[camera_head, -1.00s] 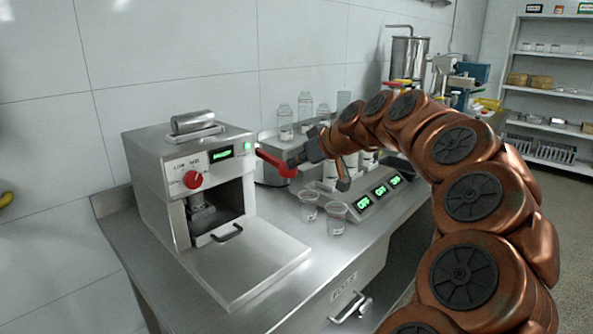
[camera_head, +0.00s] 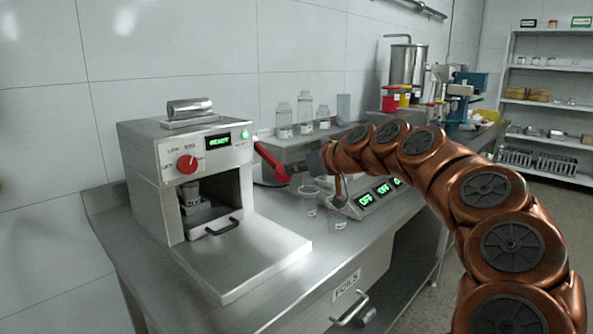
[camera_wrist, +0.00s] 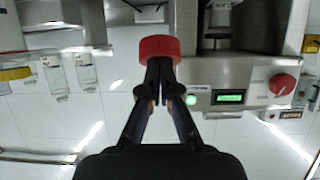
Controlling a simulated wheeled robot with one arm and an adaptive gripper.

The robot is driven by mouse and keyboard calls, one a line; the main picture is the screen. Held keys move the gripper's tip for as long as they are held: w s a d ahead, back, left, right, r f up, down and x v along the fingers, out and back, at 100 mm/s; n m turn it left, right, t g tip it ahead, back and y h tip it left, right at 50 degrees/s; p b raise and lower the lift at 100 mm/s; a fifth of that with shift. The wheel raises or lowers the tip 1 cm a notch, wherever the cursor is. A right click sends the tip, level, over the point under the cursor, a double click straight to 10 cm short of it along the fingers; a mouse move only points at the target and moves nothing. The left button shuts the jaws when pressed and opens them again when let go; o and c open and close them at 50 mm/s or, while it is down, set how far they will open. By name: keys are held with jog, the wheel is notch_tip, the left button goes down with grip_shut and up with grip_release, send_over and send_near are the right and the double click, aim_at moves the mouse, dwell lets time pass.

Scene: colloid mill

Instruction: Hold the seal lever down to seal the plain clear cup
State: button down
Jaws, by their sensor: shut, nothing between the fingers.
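The sealing machine (camera_head: 205,150) is a steel box with a red dial, a lit green display that seems to read READY, and a green lamp. Its red seal lever (camera_head: 268,160) sticks out from the right side and slopes down to a round knob. In the wrist view the red knob (camera_wrist: 160,48) is at my fingertips. My gripper (camera_head: 297,172) is shut and empty, its tips against or just over the knob; exact contact cannot be told. A small cup-like object (camera_head: 190,193) shows inside the machine's open front chamber; its details are dim.
Two clear cups (camera_head: 309,203) (camera_head: 338,216) stand on the counter below my gripper. A unit with lit green displays (camera_head: 372,194) and several clear bottles (camera_head: 305,110) stand behind. A drawer marked FOILS (camera_head: 346,285) is in front. Shelves (camera_head: 550,110) stand far right.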

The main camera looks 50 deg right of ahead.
jog(key=shift+w+a+f, duration=0.1)
jog(key=shift+a+f, duration=0.1)
jog(key=shift+f, duration=0.3)
jog(key=shift+a+f, duration=0.2)
jog(key=shift+f, duration=0.25)
dwell(1.6)
jog(key=w+r+b+v, duration=0.1)
jog(key=r+b+v, duration=0.1)
jog(key=v, duration=1.2)
jog(key=shift+d+r+b, duration=0.4)
jog(key=shift+b, duration=0.15)
jog(key=shift+w, duration=0.1)
